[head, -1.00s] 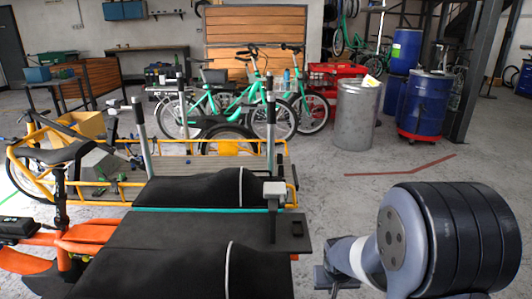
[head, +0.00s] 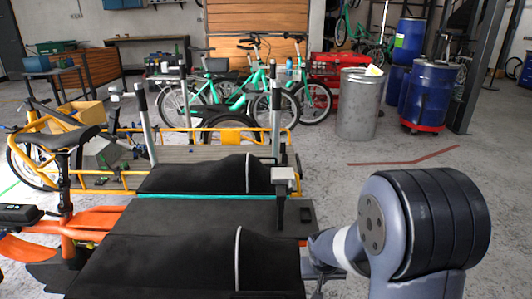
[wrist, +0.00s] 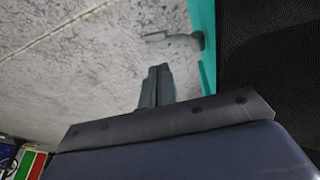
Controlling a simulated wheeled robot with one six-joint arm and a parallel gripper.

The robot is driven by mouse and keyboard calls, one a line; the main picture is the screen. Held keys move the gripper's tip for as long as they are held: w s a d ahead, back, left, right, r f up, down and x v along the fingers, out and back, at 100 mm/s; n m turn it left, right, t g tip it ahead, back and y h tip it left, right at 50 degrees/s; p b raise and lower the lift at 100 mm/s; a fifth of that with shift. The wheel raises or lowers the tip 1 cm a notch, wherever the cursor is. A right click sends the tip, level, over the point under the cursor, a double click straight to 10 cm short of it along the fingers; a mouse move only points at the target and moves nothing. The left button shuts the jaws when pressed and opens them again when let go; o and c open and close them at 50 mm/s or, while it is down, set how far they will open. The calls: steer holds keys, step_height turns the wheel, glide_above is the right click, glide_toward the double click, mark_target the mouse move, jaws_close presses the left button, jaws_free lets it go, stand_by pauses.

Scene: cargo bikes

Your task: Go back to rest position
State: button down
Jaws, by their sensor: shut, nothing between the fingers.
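My gripper (wrist: 156,88) shows in the wrist view, its fingers together and empty, above the grey concrete floor. In the head view my arm is at the lower right, beside the orange cargo bike (head: 85,225); the gripper's fingers cannot be made out there. The bike's black cargo cover (head: 180,262) and flat dark board (head: 215,220) lie left of my arm. In the wrist view, a teal edge (wrist: 203,50) and dark mesh fabric (wrist: 270,60) are right of the gripper, apart from its fingers.
A yellow cargo bike (head: 120,180) stands behind the orange one. Green bikes (head: 245,95), a metal drum (head: 358,105) and blue barrels (head: 432,90) are farther back. The floor between the bikes and drums, with a red line (head: 405,160), is clear.

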steer(key=shift+a+h+b, duration=0.2)
steer(key=shift+h+b, duration=0.35)
steer(key=shift+h, duration=0.05)
